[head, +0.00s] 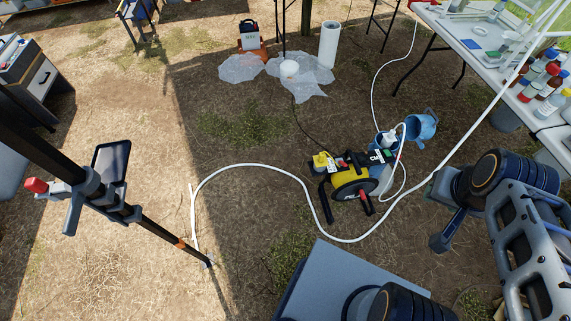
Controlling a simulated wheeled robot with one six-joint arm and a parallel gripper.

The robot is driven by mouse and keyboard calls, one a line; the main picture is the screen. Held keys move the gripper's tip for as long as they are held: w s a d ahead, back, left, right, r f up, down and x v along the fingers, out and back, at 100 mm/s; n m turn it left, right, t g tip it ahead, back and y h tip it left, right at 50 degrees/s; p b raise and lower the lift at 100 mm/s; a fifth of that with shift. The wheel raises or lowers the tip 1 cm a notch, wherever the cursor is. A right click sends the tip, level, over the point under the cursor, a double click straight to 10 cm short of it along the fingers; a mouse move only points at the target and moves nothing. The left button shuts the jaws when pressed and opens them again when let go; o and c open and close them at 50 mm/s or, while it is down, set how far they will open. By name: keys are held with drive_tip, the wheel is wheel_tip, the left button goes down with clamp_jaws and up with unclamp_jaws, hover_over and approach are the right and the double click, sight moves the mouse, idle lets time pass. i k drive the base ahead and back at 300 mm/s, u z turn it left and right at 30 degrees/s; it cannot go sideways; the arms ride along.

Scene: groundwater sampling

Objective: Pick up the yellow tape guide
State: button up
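A yellow and black tape reel (352,185) with a red handle stands on the dry ground right of centre. A small yellow piece (322,161) at the reel's upper left looks like the yellow tape guide. It is too small to tell whether it is fixed to the reel or only touching it. My arm (525,225) is at the right edge, apart from the reel.
A white hose (250,165) curves around the reel. A table (470,45) with bottles is at the upper right. A dark pole (150,222) crosses the left. Open ground lies left of the reel.

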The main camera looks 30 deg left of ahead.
sight(320, 159)
drive_tip(key=u, duration=0.25)
drive_tip(key=i, duration=0.85)
drive_tip(key=u, duration=1.05)
